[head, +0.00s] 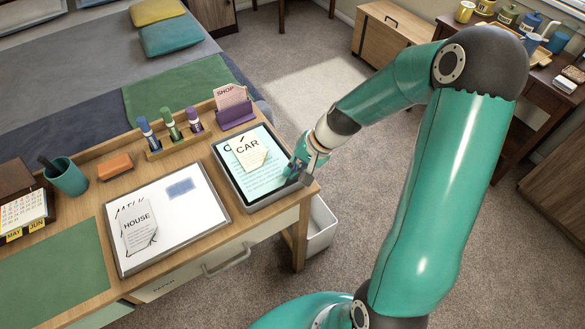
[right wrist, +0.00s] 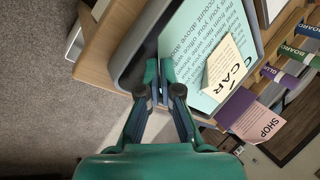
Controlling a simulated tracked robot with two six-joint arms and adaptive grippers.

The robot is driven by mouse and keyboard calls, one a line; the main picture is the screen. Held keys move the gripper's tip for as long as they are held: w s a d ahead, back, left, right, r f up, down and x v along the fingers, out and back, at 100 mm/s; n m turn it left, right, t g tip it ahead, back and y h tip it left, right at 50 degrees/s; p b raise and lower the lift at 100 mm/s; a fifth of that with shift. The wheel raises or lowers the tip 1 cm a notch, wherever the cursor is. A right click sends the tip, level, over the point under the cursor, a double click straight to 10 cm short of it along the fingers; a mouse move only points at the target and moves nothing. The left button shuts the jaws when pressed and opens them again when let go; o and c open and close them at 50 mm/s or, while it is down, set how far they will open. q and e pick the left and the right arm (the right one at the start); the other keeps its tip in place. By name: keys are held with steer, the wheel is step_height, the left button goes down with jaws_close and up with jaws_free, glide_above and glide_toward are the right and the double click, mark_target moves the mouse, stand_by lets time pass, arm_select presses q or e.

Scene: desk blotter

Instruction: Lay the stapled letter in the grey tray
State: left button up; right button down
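The grey tray (head: 267,202) sits at the right end of the desk; its rim shows in the right wrist view (right wrist: 124,62). A pale cyan printed letter (head: 262,183) lies over the tray floor, and it fills much of the right wrist view (right wrist: 192,48). A cream note marked CAR (head: 250,160) lies on it. I cannot make out a staple. My right gripper (head: 296,171) is at the letter's right edge by the tray rim. Its fingertips (right wrist: 160,72) are close together; whether they pinch the paper is unclear. My left gripper is not in view.
A white board (head: 198,212) with a HOUSE note (head: 138,229) lies left of the tray. Behind are a purple holder with a SHOP card (head: 230,97), several markers (head: 170,125), an orange block (head: 115,166) and a teal cup (head: 68,177). A white bin (head: 320,230) stands beside the desk.

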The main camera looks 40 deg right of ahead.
steer(key=shift+f, duration=0.1)
steer(key=c, duration=1.2)
jaws_free()
steer(key=shift+c, duration=0.2)
steer(key=v, duration=1.2)
steer(key=shift+f, duration=0.1)
